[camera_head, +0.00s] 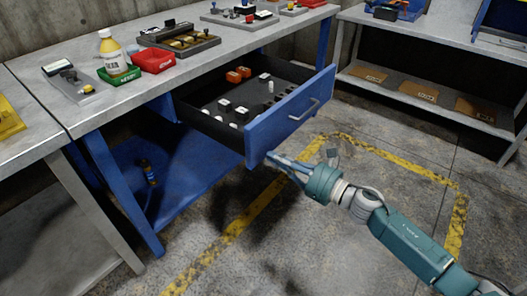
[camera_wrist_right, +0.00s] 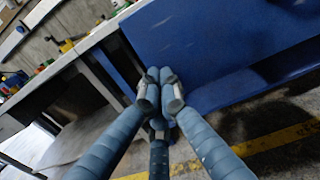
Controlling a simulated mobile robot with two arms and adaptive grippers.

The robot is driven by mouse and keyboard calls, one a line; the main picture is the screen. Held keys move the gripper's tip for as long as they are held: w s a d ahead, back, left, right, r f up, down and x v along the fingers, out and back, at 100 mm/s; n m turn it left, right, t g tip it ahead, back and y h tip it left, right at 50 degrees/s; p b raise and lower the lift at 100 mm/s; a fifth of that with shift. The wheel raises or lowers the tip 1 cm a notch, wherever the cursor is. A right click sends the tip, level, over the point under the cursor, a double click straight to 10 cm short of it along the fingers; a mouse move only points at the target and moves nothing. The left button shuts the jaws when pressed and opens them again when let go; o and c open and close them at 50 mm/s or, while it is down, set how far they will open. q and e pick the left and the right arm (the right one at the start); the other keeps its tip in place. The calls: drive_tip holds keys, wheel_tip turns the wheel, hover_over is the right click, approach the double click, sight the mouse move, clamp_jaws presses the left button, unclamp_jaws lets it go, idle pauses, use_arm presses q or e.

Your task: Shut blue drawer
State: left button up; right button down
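The blue drawer (camera_head: 290,118) is pulled out from under the grey workbench. Its front has a light metal handle (camera_head: 304,109), and small black, white and orange items lie inside. My right gripper (camera_head: 272,157) is at the lower left corner of the drawer front, pointing at it. In the right wrist view its fingers (camera_wrist_right: 159,76) are together, with nothing visible between them, in front of the left edge of the blue front (camera_wrist_right: 225,45). I cannot tell whether they touch it. My left gripper is not in view.
The bench top (camera_head: 215,48) holds a bottle (camera_head: 112,53), a red box (camera_head: 153,60) and trays. A blue bench leg (camera_head: 122,190) stands left of the drawer. A shelf unit (camera_head: 430,95) is at the right. The floor before the drawer is clear, with yellow lines.

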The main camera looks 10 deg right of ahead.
sight(256, 148)
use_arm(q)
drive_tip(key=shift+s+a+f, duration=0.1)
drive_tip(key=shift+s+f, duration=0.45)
use_arm(e)
drive_tip(key=shift+x, duration=2.15)
drive_tip(key=shift+a, duration=0.1)
